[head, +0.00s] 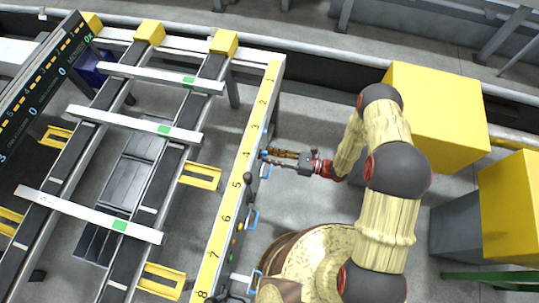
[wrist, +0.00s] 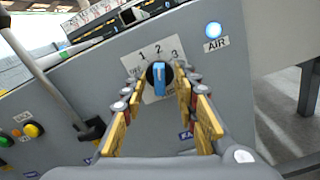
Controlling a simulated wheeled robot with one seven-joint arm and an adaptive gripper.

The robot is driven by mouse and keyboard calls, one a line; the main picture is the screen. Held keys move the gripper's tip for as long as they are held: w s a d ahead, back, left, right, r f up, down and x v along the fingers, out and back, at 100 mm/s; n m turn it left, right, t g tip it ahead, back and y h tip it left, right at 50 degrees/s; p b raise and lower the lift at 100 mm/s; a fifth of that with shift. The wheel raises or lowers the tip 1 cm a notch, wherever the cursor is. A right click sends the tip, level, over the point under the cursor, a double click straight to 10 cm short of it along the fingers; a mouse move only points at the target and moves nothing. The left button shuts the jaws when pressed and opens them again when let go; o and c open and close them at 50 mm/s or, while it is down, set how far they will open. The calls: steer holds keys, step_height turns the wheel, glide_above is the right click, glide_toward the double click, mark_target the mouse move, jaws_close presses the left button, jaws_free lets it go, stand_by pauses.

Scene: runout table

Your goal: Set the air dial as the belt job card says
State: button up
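The air dial (wrist: 159,76) is a blue handle on a black round base, on a pale plate on the grey panel. The plate is marked 1, 2 and 3, with a partly hidden word at lower left. The handle stands nearly upright, its top towards the 2. My gripper (wrist: 160,92) is open, with one finger on each side of the dial; I cannot tell if they touch it. In the head view my gripper (head: 268,158) is at the side of the runout table (head: 262,88), and the dial is hidden. I cannot make out a job card.
A lever (wrist: 45,72) and a yellow button (wrist: 33,130) are on the left. A yellow block (head: 435,105) stands behind my arm.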

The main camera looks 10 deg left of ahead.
steer(key=d, duration=1.1)
steer(key=shift+s, duration=0.45)
steer(key=shift+d, duration=0.1)
